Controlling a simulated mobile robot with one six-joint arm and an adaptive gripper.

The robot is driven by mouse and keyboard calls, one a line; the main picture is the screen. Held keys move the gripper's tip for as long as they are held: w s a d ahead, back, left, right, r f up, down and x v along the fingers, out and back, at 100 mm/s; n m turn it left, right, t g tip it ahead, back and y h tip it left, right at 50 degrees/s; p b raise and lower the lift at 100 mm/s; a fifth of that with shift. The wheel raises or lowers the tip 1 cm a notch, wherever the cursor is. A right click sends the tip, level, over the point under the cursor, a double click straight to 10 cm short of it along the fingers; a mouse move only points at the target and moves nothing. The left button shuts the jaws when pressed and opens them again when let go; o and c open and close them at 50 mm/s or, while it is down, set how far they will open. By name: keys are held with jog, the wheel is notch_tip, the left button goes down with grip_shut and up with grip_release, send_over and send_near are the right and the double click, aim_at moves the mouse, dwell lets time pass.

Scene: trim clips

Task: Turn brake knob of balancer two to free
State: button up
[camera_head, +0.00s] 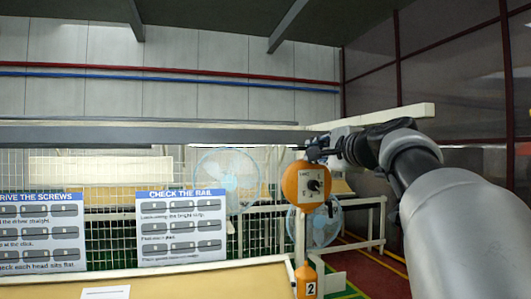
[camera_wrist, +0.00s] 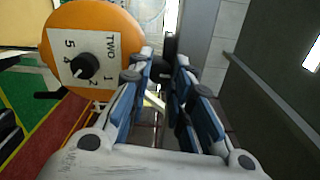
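Balancer two is a round orange housing (camera_head: 291,185) hanging below the beam, with a white dial plate and a black dial knob (camera_head: 314,185). In the wrist view the housing (camera_wrist: 121,28) fills the upper left. Its plate (camera_wrist: 106,52) reads TWO with numbers around the black dial knob (camera_wrist: 84,66). My gripper (camera_head: 318,149) is at the housing's upper right. In the wrist view its blue-padded fingers (camera_wrist: 165,62) stand apart. A dark round part (camera_wrist: 168,48), possibly the brake knob, shows near the fingertips; I cannot tell whether they touch it. No free mark is readable.
A pale beam (camera_head: 372,117) runs just above my gripper. Two sign boards (camera_head: 181,228) hang on the mesh at left. Fans (camera_head: 228,181) stand behind. The red and green floor is open at lower right.

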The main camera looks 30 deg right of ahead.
jog(key=o, duration=0.4)
jog(key=shift+o, duration=0.2)
jog(key=shift+s, duration=0.1)
jog(key=v, duration=0.7)
jog(key=shift+s, duration=0.2)
